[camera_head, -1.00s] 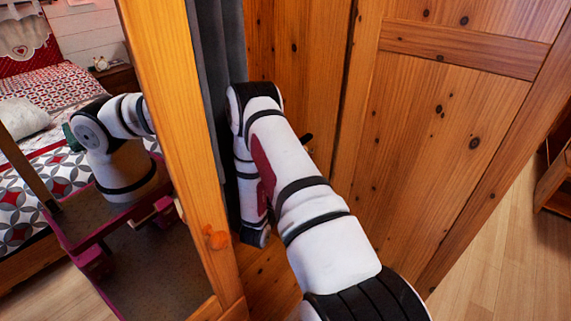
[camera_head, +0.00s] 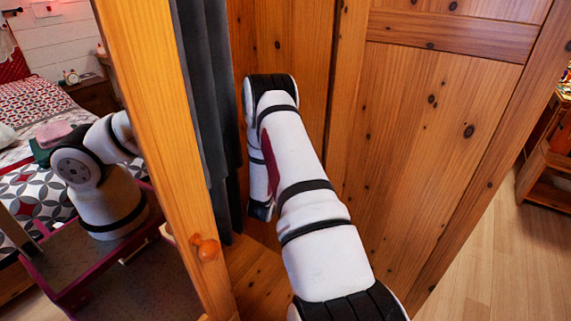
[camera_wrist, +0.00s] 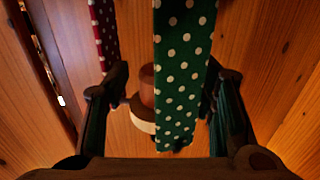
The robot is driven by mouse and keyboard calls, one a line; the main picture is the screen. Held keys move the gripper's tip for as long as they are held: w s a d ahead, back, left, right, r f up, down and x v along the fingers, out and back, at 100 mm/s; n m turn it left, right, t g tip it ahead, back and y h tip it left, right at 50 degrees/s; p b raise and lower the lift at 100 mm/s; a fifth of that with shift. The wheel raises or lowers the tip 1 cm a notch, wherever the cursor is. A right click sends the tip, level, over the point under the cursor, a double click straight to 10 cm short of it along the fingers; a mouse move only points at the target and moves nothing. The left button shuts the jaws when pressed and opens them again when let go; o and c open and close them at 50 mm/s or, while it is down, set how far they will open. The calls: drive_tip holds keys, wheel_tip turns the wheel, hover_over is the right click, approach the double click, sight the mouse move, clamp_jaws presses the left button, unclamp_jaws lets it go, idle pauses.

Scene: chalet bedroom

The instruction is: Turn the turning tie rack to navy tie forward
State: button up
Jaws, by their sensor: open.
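In the wrist view, a green tie with white dots (camera_wrist: 182,75) hangs in front of the camera, between the fingers of my gripper (camera_wrist: 165,95). The fingers are open, one on each side of the tie. A dark red dotted tie (camera_wrist: 104,32) hangs at the upper left, outside the left finger. A brown round part with a pale ring (camera_wrist: 142,113), perhaps of the tie rack, shows partly behind the green tie. I see no tie that is clearly navy. In the head view my arm reaches into the wardrobe, and the rack and ties are hidden.
The mirrored wardrobe door (camera_head: 160,150) with an orange knob (camera_head: 205,248) stands open left of my arm. Dark grey cloth (camera_head: 208,110) hangs just inside. A wooden panel (camera_head: 420,130) closes in the right side. Clear floor (camera_head: 490,260) lies at the right.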

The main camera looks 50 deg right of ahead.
drive_tip(key=shift+w+d, duration=0.2)
drive_tip(key=shift+d, duration=0.3)
drive_tip(key=c, duration=1.2)
